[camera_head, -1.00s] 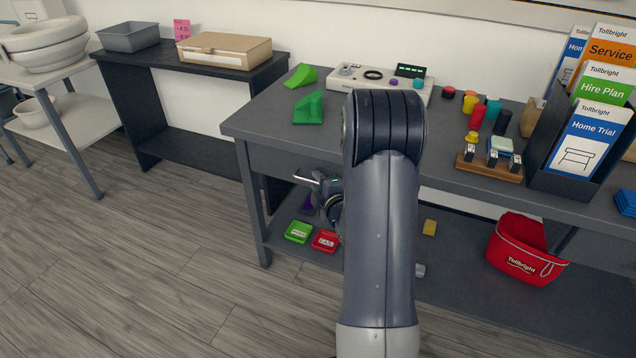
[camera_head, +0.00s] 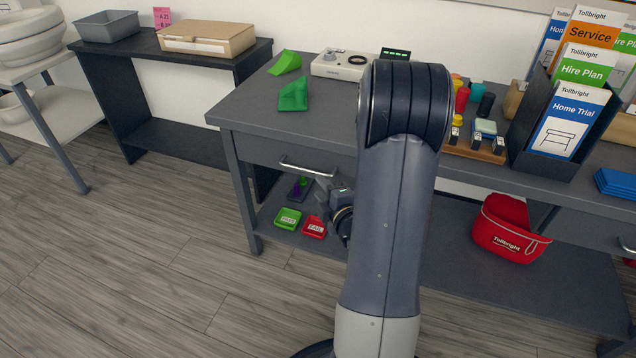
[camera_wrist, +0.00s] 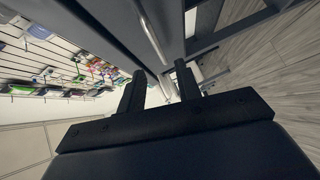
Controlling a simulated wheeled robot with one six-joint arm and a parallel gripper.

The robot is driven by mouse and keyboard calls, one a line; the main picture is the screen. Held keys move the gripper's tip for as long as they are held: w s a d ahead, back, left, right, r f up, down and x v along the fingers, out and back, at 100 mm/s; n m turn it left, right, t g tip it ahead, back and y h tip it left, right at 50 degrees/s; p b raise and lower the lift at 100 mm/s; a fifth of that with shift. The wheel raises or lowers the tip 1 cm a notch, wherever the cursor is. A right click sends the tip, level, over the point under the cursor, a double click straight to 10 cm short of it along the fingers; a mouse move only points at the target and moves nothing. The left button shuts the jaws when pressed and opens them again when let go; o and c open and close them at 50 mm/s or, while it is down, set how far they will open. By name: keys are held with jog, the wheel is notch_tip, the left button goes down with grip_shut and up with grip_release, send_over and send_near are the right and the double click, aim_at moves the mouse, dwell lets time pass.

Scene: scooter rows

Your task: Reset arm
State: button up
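My arm stands bent in front of the grey workbench (camera_head: 335,128), its upper link upright in the head view. My gripper (camera_wrist: 160,82) shows in the wrist view with two dark fingers apart and nothing between them. In the head view the wrist part is low beside the arm, in front of the bench's lower space and below a drawer handle (camera_head: 310,172); the arm hides part of it and the fingertips are not clear there.
A green PASS tray (camera_head: 288,219) and a red FAIL tray (camera_head: 314,228) lie on the lower shelf near my wrist. A brochure rack (camera_head: 545,160) stands on the bench. The floor at left is clear.

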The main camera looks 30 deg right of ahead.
aim_at(307, 171)
dwell(0.3)
jog(key=w, duration=0.3)
jog(key=w+f, duration=0.1)
jog(key=w, duration=0.3)
jog(key=w+d+b, duration=0.1)
jog(key=w, duration=0.2)
jog(key=shift+w+f, duration=0.2)
jog(key=shift+w, duration=0.1)
jog(key=s+a+p, duration=0.1)
jog(key=s+a, duration=0.1)
jog(key=shift+s+a, duration=0.1)
jog(key=shift+a, duration=0.3)
